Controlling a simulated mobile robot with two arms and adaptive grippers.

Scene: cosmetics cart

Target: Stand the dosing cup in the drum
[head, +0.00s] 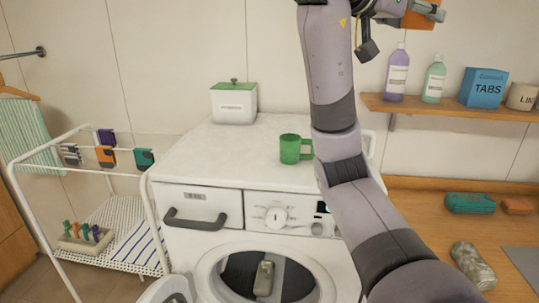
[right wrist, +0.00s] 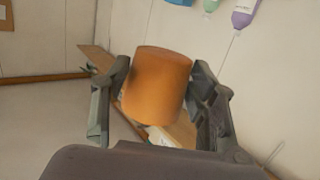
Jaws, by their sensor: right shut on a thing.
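My right gripper (head: 408,18) is raised at the top of the head view, high above the washing machine and partly cut off by the frame. It is shut on an orange cylinder, which I take as the dosing cup (right wrist: 157,86). In the right wrist view the cylinder sits between the two fingers, slightly tilted; its opening cannot be made out. The drum (head: 236,273) is the dark round opening in the washing machine's front, with its door open. A grey-beige object (head: 264,279) is inside the drum. My left gripper is not in view.
A green mug (head: 290,149) and a white lidded box (head: 234,103) stand on the washing machine (head: 225,150). A drying rack (head: 85,185) is at left. A shelf (head: 450,108) holds bottles and boxes at right. My right arm covers part of the machine's right side.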

